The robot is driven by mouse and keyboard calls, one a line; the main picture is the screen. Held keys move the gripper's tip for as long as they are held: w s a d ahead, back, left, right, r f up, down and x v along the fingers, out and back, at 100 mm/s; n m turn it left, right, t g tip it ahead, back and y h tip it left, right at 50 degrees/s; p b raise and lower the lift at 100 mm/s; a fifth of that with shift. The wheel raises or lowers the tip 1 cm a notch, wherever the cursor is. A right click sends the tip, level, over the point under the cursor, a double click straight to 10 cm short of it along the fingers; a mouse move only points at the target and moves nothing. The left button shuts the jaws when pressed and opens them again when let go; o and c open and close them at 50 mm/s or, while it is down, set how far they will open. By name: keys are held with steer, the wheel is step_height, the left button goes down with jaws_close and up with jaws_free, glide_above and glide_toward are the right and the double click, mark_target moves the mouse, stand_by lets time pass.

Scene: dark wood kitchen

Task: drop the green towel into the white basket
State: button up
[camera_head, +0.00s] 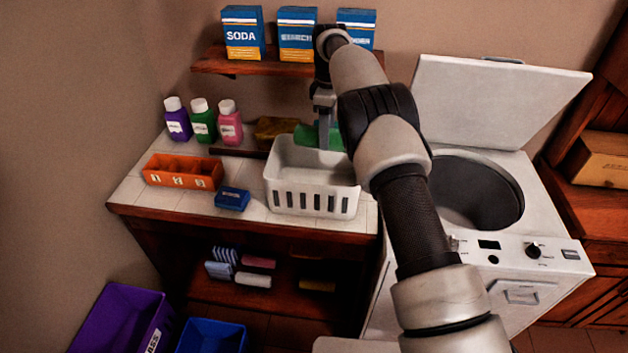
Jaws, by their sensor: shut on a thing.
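The white basket (290,193) stands on the tiled counter, with slots along its front wall. The green towel (307,136) shows at the basket's back rim, partly hidden by my gripper and arm. My gripper (325,142) points down over the back part of the basket and is shut on the green towel. I cannot tell whether the towel touches the basket.
An orange tray (183,172) and a blue box (232,199) sit left of the basket. Several bottles (203,121) stand behind them. A shelf (272,62) with boxes hangs above. An open washer (483,190) stands right. Purple (117,318) and blue bins (211,337) are below.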

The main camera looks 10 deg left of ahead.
steer(key=shift+a+f+n, duration=0.25)
steer(key=shift+a+n, duration=0.35)
steer(key=shift+a, duration=0.1)
steer(key=shift+f+b, duration=0.65)
steer(key=shift+f, duration=2.25)
steer(key=o, duration=1.2)
